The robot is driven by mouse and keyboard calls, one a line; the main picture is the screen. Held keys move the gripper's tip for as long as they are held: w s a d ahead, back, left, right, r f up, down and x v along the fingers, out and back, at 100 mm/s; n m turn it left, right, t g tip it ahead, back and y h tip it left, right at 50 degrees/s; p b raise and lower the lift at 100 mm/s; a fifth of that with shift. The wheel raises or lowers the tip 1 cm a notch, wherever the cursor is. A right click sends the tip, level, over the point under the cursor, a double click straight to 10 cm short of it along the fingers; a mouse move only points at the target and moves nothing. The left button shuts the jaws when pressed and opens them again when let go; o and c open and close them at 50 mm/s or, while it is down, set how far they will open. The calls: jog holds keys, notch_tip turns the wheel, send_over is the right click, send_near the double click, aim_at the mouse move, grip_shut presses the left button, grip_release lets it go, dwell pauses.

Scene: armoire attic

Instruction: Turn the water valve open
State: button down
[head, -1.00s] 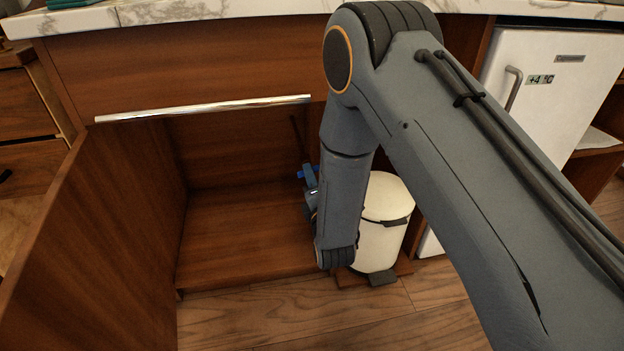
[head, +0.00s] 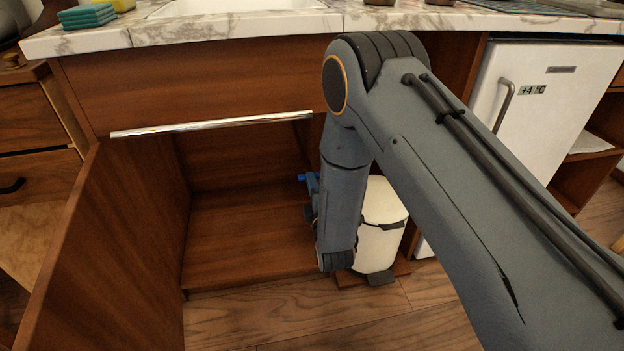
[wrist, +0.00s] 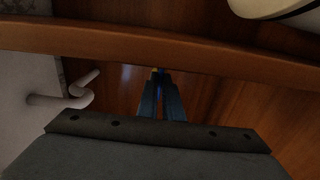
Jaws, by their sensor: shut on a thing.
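The water valve shows as a small bright blue handle (head: 303,177) inside the open cabinet, at its right side, mostly hidden by my arm. My gripper (head: 314,190) is at the handle, partly behind my forearm. In the wrist view, the two blue-grey fingers of my gripper (wrist: 157,78) are close together. They are shut on the blue handle (wrist: 158,92), of which only a sliver shows between them. How far the handle is turned cannot be told.
The open cabinet door (head: 110,240) stands at the left. A white bin (head: 382,225) stands right of my forearm. A white fridge (head: 535,110) is at the right. A marble counter (head: 240,28) runs above. A pale bent pipe (wrist: 75,98) shows in the wrist view.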

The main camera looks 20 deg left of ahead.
jog(key=c, duration=1.9)
grip_release()
jog(key=shift+s+d, duration=0.1)
jog(key=p+v, duration=0.2)
jog(key=v, duration=0.5)
jog(key=shift+s+d, duration=0.15)
jog(key=shift+s, duration=0.15)
